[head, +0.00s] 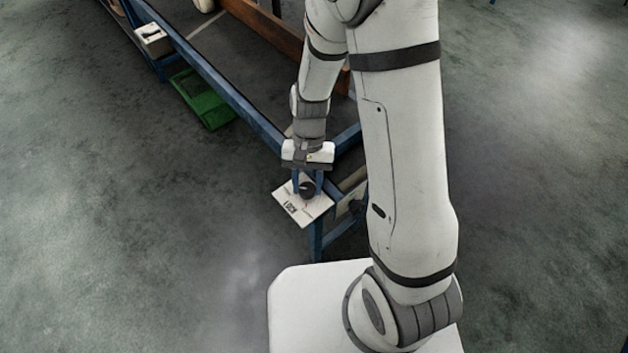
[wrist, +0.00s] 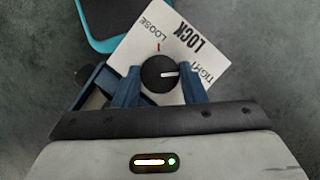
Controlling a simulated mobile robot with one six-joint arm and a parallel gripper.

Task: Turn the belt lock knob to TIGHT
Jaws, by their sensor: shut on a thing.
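The belt lock knob (wrist: 152,72) is a round black dial on a white plate (wrist: 133,47) printed LOCK, LOOSE and TIGHT. In the wrist view its white pointer line points right, toward the TIGHT lettering (wrist: 207,73). A short red mark (wrist: 158,46) lies above the knob, near LOOSE (wrist: 152,22). My gripper (wrist: 160,88) is shut on the knob, one blue finger on each side. In the head view the knob (head: 307,192) and plate (head: 290,206) sit at the near corner of the blue frame, under my gripper (head: 308,184). The pointer is too small to read there.
The blue frame (head: 225,92) runs from the plate toward the upper left. A green tray (head: 200,98) lies beside it, and a pale box (head: 152,40) sits farther along. Open grey floor (head: 130,230) lies left of the plate.

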